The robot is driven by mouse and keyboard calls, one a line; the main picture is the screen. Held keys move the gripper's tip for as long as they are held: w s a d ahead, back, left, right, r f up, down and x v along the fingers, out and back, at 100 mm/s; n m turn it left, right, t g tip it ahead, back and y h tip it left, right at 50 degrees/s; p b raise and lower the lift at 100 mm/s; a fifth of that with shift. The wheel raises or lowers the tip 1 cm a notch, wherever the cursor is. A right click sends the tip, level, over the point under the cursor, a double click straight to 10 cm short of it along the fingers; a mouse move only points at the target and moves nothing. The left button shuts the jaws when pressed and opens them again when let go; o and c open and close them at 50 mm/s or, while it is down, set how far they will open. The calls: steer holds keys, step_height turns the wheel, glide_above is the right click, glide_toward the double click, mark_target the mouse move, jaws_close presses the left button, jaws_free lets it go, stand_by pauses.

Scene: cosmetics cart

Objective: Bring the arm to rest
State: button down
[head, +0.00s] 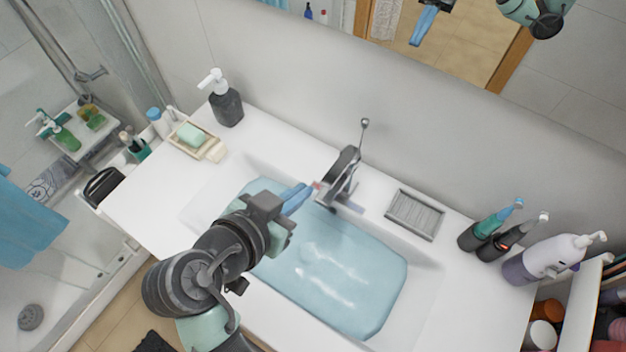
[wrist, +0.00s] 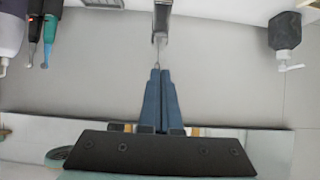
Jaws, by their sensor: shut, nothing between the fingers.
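My gripper (head: 308,189) is over the back of the sink, with its blue fingers pointing at the tap (head: 343,172). In the head view the fingertips look close to the tap's side; I cannot tell whether they touch. The wrist view shows my gripper (wrist: 156,74) with both fingers together and nothing between them. The tap (wrist: 160,22) appears straight beyond the fingertips there. My arm reaches in from the lower left over the basin's left side and hides part of it.
The basin (head: 425,287) holds bluish water. A dark soap dispenser (head: 227,105) and soap tray (head: 183,146) stand at left. A ribbed grey dish (head: 415,213), electric toothbrushes (head: 490,230) and a white pump bottle (head: 548,256) stand at right. A mirror (head: 470,50) hangs behind.

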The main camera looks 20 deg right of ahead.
steer(key=w+a+r+n+t+y, duration=0.2)
steer(key=w+r+t, duration=0.15)
steer(key=r, duration=0.55)
steer(key=w+a+r+n+t+y, duration=0.1)
steer(key=w+a+r+n+t, duration=0.2)
steer(key=r, duration=0.6)
steer(key=w+a+r+t+y, duration=0.1)
steer(key=w+r+t+y, duration=0.1)
steer(key=w+r+t, duration=0.45)
steer(key=s+r+n+t+y, duration=0.1)
steer(key=s+r, duration=0.3)
steer(key=r, duration=0.4)
steer(key=s+r+n+t+y, duration=0.1)
steer(key=s+r+t, duration=0.3)
steer(key=r, duration=0.4)
steer(key=s+a+r+n+t+y, duration=0.1)
steer(key=s+r+n+t+y, duration=0.1)
steer(key=s+r, duration=0.3)
step_height(320, 180, up, 4)
steer(key=shift+s+f+n+b, duration=0.1)
steer(key=shift+s+n+b, duration=0.15)
steer(key=shift+n+b, duration=0.35)
